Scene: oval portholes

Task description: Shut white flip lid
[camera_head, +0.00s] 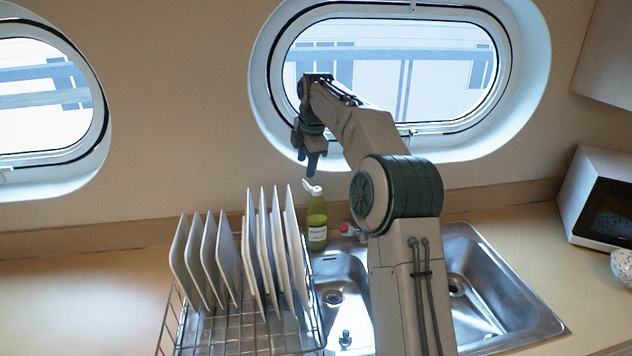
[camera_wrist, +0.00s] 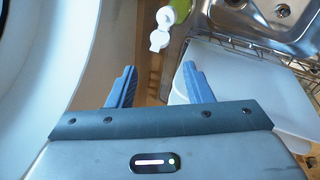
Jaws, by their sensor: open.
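A green bottle (camera_head: 317,220) with a white label stands upright behind the dish rack. Its white flip lid (camera_head: 312,189) sticks out to the left at the top and looks open. In the wrist view the lid (camera_wrist: 160,40) shows as joined white parts beyond my fingertips, with a bit of the green bottle behind it. My gripper (camera_head: 312,168) points down just above the lid, apart from it. In the wrist view my gripper (camera_wrist: 158,70) has its two blue fingers spread, with nothing between them.
A dish rack (camera_head: 245,340) with several upright plates (camera_head: 200,255) stands in front of the bottle. A steel double sink (camera_head: 480,285) lies to the right. A small red-topped item (camera_head: 346,229) is beside the bottle. The porthole (camera_head: 262,85) wall is close behind my gripper.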

